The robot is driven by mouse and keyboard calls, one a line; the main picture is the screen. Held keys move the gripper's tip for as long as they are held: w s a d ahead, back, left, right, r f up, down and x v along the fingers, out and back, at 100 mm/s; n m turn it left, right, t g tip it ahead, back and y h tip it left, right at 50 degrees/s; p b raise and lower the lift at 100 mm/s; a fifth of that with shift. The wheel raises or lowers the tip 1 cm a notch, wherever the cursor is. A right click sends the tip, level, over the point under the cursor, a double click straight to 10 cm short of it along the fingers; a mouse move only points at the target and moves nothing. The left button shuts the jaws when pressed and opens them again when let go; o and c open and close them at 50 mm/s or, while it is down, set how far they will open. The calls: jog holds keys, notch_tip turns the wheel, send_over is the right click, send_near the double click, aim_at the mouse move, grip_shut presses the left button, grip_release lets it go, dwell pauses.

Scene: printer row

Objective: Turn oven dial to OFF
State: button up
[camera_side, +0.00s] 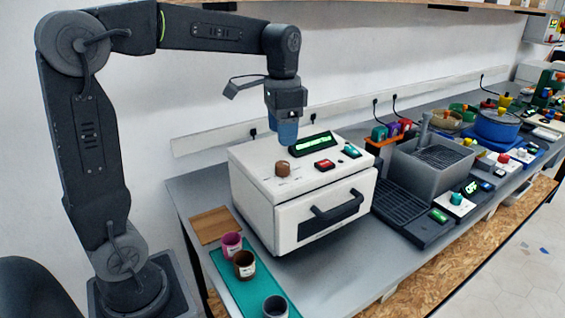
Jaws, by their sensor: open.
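The oven (262,200) is a white box with a dark handle on its front door, standing on the grey bench. Its dial (282,168) is a round brown knob on the left of the top panel. The dial's pointer and markings are too small to read. My gripper (286,140) points down above the back of the oven's top, behind the dial and apart from it. Its bluish fingers are open, and nothing shows between them.
A lit green display (313,144), a red switch (324,165) and a teal switch (351,151) share the oven's top. Several cups, including a pink one (232,244), stand on a teal mat (234,279) in front. A grey sink (432,170) stands right.

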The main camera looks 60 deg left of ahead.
aim_at(283, 163)
notch_tip(283, 163, down, 8)
jog(key=shift+f, duration=0.2)
jog(key=c, duration=0.9)
jog(key=n, duration=0.6)
jog(key=shift+r, duration=0.1)
jog(key=n, duration=0.5)
jog(key=shift+n, duration=0.4)
dwell(0.3)
